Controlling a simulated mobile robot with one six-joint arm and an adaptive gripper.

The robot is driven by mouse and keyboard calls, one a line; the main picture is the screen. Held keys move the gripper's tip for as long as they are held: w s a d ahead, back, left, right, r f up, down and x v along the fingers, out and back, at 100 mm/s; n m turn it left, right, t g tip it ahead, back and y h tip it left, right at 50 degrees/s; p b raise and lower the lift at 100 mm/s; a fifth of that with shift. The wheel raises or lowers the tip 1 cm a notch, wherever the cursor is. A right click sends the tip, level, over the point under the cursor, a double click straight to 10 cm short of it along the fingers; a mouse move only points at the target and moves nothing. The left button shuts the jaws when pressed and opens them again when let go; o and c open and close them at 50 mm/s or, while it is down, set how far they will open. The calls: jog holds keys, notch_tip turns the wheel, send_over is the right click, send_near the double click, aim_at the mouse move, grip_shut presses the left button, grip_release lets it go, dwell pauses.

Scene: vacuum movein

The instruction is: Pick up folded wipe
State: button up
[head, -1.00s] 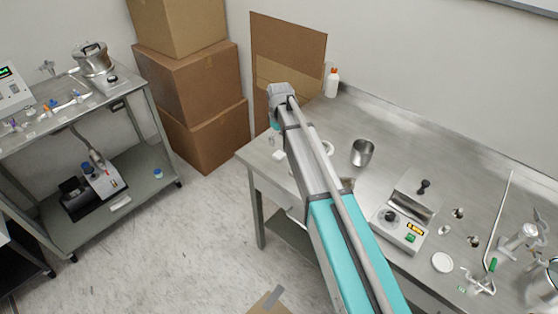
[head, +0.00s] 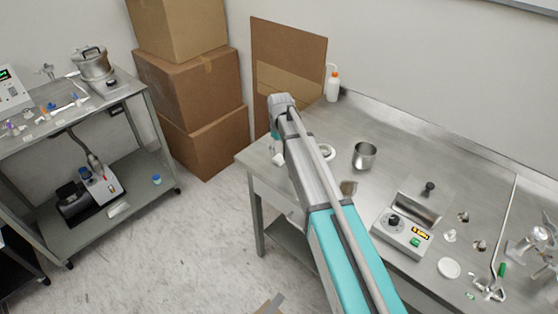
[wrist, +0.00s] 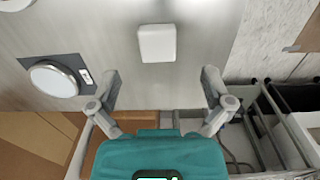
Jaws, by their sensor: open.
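The folded wipe (wrist: 157,43) is a small white square with rounded corners, lying flat on the steel bench. In the wrist view it sits at top centre, just beyond my gripper's fingertips. It also shows in the head view (head: 279,159) as a small white patch left of my arm, near the bench corner. My gripper (wrist: 160,84) is open and empty, its two grey fingers spread to either side below the wipe in the picture. In the head view my arm hides most of the gripper.
A round white-topped item (wrist: 53,79) on a dark base is left of my fingers. The bench (head: 310,239) also holds a metal cup (head: 364,155), a wash bottle (head: 333,86) and a control box (head: 402,234). Cardboard boxes (head: 203,85) stand behind its left end.

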aim_at(281, 158)
jog(key=shift+w+d+f+b, duration=0.1)
jog(key=shift+f+b, duration=2.4)
jog(key=shift+f, duration=0.1)
jog(key=c, duration=1)
jog(key=shift+r, duration=0.2)
jog(key=shift+r+p, duration=0.95)
jog(key=shift+p, duration=0.2)
jog(key=s+d+r+p, duration=0.3)
jog(key=s+r+p, duration=0.7)
jog(key=s, duration=0.3)
jog(key=shift+s+r+p, duration=0.35)
jog(key=shift+r, duration=0.05)
